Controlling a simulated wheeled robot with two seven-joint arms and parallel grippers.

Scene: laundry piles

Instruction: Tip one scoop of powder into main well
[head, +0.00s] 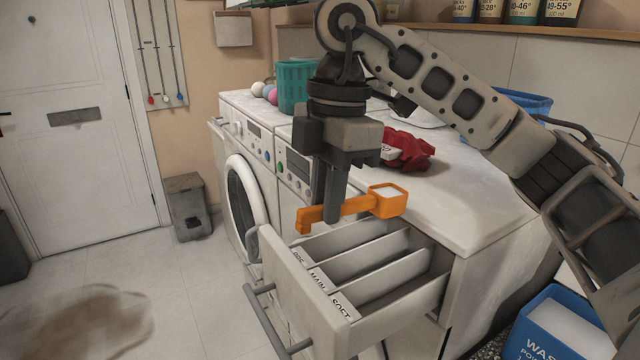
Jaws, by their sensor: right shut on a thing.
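My right gripper (333,208) is shut on the handle of an orange scoop (350,208). The scoop is about level, and white powder (386,192) shows in its square cup. The cup is to the right of the fingers, above the far side of an open detergent drawer (292,298). The drawer has compartments labelled PRE, MAIN and SOFT from far to near. The main well (368,268) is the middle one, between two dividers, and I see no powder in it. My left gripper is not in view.
Red cloth (408,150) and a teal basket (296,86) sit on the white machine top (465,205). A blue washing powder box (550,335) stands at the lower right. A grey bin (188,207) is by the wall.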

